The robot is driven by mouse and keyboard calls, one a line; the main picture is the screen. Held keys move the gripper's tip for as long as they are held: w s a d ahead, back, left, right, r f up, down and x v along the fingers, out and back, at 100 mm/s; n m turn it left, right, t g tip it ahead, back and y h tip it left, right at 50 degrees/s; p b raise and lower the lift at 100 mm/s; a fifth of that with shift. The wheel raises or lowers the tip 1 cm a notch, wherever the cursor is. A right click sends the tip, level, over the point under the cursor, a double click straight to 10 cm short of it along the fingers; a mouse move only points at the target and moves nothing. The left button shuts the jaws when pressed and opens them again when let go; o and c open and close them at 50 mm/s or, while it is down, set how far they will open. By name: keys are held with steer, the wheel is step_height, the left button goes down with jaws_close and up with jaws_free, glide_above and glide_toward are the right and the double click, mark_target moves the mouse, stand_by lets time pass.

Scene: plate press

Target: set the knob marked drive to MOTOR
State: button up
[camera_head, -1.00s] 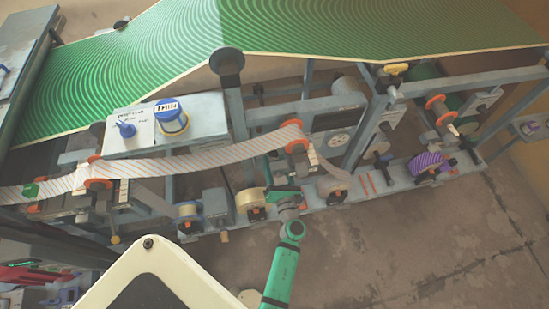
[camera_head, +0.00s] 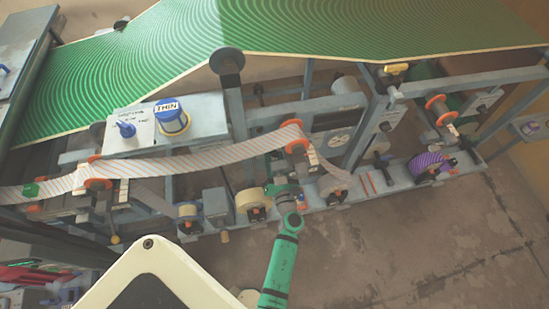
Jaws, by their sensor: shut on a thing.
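My gripper (camera_head: 280,189) is at the end of my green arm, at the lower middle, below the striped web. It is shut on a small part that its jaws hide, beside a cream roll. I cannot tell whether that part is the knob marked drive, and I can read no drive or MOTOR mark. A blue knob (camera_head: 125,129) stands on a white plate with small unreadable lettering at the upper left, well apart from my gripper.
The striped web (camera_head: 215,152) runs above my gripper. The cream roll (camera_head: 249,200) is close left of it. An orange-hubbed roller (camera_head: 296,146) is above. Open floor (camera_head: 400,250) lies right of my arm.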

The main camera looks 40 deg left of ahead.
steer(key=shift+m, duration=0.3)
steer(key=m, duration=0.6)
steer(key=shift+f+m, duration=0.1)
steer(key=shift+m, duration=0.2)
steer(key=shift+f+m, duration=0.2)
steer(key=shift+m, duration=3.95)
steer(key=shift+f+m, duration=0.2)
steer(key=shift+m, duration=3.95)
steer(key=o, duration=1)
steer(key=shift+o, duration=0.2)
